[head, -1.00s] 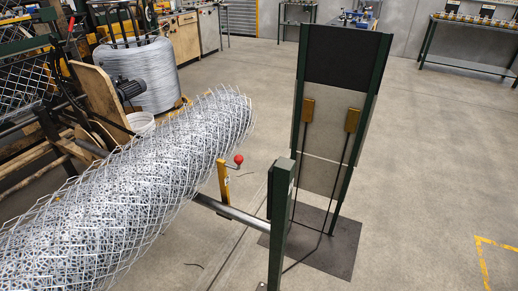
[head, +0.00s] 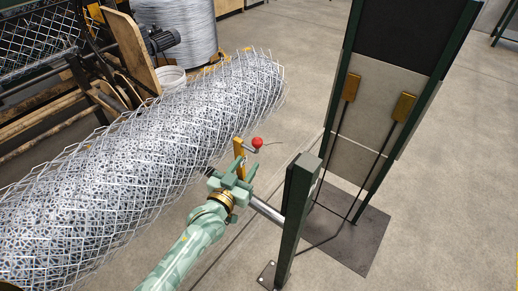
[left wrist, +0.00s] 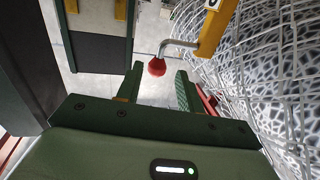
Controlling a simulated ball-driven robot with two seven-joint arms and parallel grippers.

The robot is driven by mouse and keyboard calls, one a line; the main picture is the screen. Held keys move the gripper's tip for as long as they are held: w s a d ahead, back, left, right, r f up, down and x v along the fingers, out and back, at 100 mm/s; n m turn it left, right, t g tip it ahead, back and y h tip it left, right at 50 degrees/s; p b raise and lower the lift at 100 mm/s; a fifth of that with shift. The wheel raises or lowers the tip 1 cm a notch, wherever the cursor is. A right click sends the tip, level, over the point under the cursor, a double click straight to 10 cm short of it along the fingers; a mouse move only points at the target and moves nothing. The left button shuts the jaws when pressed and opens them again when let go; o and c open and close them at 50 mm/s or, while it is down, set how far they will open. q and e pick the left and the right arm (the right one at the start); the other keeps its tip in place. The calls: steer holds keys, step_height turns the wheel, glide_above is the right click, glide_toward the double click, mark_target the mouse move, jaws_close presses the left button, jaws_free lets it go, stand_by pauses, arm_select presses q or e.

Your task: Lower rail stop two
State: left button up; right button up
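A yellow rail stop (head: 239,148) stands beside the rail, with a bent metal crank ending in a red knob (head: 257,142). I cannot read which number it bears. In the left wrist view the red knob (left wrist: 157,67) hangs on its crank just beyond the fingertips, roughly in line with the gap, and the yellow stop (left wrist: 215,28) is at upper right. My left gripper (head: 238,169) is just on the near side of the stop; its two fingers, seen in the left wrist view (left wrist: 158,82), are apart and nothing is between them. My right gripper is out of view.
A big wire mesh roll (head: 130,160) lies close left of my left gripper. A silver rail (head: 266,209) runs to a dark green post (head: 297,205) on the right. A tall panel (head: 390,120) stands behind. The floor at far right is clear.

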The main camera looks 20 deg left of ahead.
mark_target(256, 150)
arm_select(q)
steer(key=w, duration=0.2)
steer(key=w+b, duration=0.1)
steer(key=w, duration=0.1)
steer(key=w+d+b, duration=0.1)
steer(key=w, duration=0.2)
steer(key=shift+f, duration=0.15)
steer(key=shift+w+d, duration=0.1)
steer(key=shift+w, duration=0.5)
jaws_close()
